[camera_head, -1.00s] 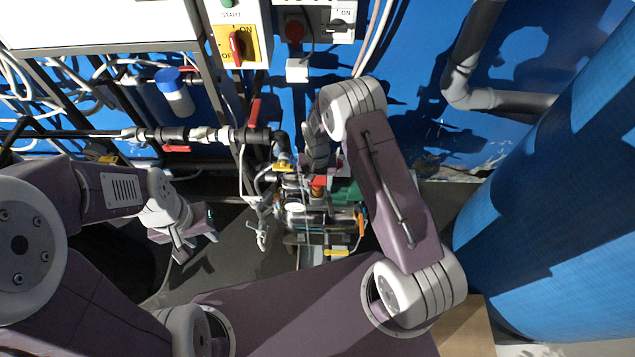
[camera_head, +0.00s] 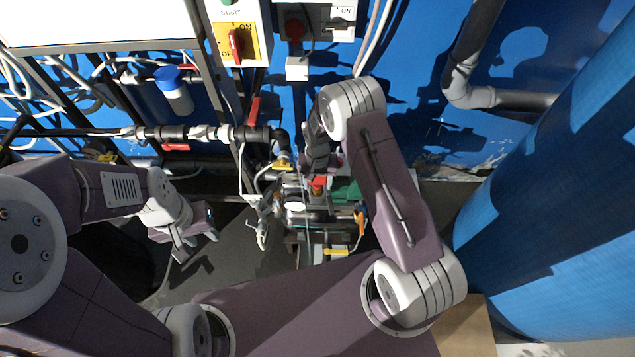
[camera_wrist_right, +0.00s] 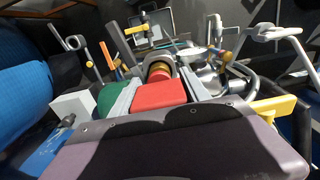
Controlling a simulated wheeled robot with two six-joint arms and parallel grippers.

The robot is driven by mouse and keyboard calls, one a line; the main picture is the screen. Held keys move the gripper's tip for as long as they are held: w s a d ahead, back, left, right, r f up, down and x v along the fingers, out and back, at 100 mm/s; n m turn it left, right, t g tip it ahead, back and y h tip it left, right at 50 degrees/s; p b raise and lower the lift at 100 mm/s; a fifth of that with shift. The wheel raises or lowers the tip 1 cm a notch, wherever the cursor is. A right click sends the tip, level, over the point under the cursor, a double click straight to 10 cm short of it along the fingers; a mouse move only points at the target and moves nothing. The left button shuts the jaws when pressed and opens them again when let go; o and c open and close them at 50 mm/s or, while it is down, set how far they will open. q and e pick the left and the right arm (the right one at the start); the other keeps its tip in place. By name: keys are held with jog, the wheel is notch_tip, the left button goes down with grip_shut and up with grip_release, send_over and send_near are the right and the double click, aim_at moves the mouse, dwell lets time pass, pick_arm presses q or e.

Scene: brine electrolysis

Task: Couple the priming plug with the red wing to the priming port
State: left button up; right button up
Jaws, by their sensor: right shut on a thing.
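The red wing of the priming plug (camera_wrist_right: 160,94) is a red block between the two grey fingers of my right gripper (camera_wrist_right: 158,90) in the right wrist view. The gripper is shut on it. A brass-coloured ring (camera_wrist_right: 160,70) sits just beyond the wing, in line with it; I cannot tell whether it belongs to the plug or the port. The priming port is not clearly distinguishable. In the head view the red wing (camera_head: 318,181) shows over the pump assembly, below my right wrist. My left gripper (camera_head: 194,244) is to the left of the assembly, apart from it, open and empty.
A horizontal pipe (camera_head: 200,134) with valves runs in from the left. A large blue tank (camera_head: 560,210) stands at the right. Floor is free near my left gripper.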

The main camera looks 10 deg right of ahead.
jog(key=shift+f+b, duration=0.3)
jog(key=shift+f, duration=0.05)
jog(key=shift+r+p, duration=0.2)
jog(key=shift+p, duration=0.2)
dwell(1.2)
jog(key=shift+f, duration=0.3)
dwell(1.1)
jog(key=shift+r, duration=0.25)
dwell(1.1)
jog(key=shift+s+f, duration=0.1)
jog(key=shift+f, duration=0.1)
dwell(0.8)
jog(key=shift+r+p, duration=0.15)
jog(key=shift+p, duration=0.2)
dwell(1.0)
jog(key=o, duration=1.6)
jog(key=shift+o, duration=0.2)
